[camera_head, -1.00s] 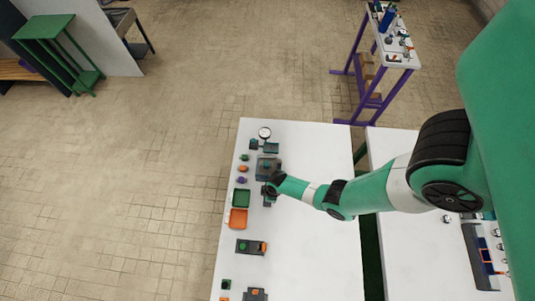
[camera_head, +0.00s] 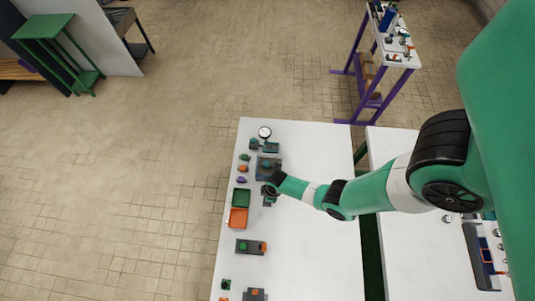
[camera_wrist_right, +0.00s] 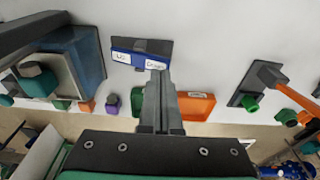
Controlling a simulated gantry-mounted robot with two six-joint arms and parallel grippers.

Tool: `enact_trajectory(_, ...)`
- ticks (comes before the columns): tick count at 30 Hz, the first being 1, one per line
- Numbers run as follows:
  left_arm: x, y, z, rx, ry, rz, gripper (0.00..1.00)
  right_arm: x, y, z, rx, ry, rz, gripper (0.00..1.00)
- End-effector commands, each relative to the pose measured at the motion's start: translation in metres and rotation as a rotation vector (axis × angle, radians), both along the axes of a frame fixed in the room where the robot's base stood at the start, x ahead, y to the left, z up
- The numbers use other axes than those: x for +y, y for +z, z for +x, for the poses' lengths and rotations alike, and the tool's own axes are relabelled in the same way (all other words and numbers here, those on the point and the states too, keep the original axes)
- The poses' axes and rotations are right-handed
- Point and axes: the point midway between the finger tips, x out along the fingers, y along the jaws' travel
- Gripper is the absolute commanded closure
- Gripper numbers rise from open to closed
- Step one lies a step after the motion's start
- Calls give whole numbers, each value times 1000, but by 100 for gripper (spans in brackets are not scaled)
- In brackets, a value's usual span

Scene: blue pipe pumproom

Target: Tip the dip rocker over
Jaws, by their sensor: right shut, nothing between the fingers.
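The rocker (camera_wrist_right: 122,55) is a blue bar with two white labels on a dark grey plate at the top middle of the right wrist view. My right gripper (camera_wrist_right: 157,75) is shut and empty. Its fingertips are at the lower edge of the rocker's right-hand end. I cannot tell whether they touch it. In the head view my right gripper (camera_head: 269,189) is over the left side of the white table, and the wrist and gripper mostly hide the rocker there. My left gripper is not in view.
A green tray (camera_head: 241,198) and an orange tray (camera_head: 238,218) sit at the table's left edge. A dark box with a clear blue cover (camera_wrist_right: 88,50) stands left of the rocker in the wrist view. A dark plate with an orange lever (camera_wrist_right: 268,75) lies to the right. The table's middle is clear.

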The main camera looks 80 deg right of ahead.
Motion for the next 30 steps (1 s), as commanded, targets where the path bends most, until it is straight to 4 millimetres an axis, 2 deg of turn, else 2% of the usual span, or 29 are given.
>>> enact_trajectory(23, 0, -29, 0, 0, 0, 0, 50, 0, -30, 0, 0, 0, -1, 100)
enact_trajectory(30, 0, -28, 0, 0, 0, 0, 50, 0, -29, 0, 0, 0, 0, 100)
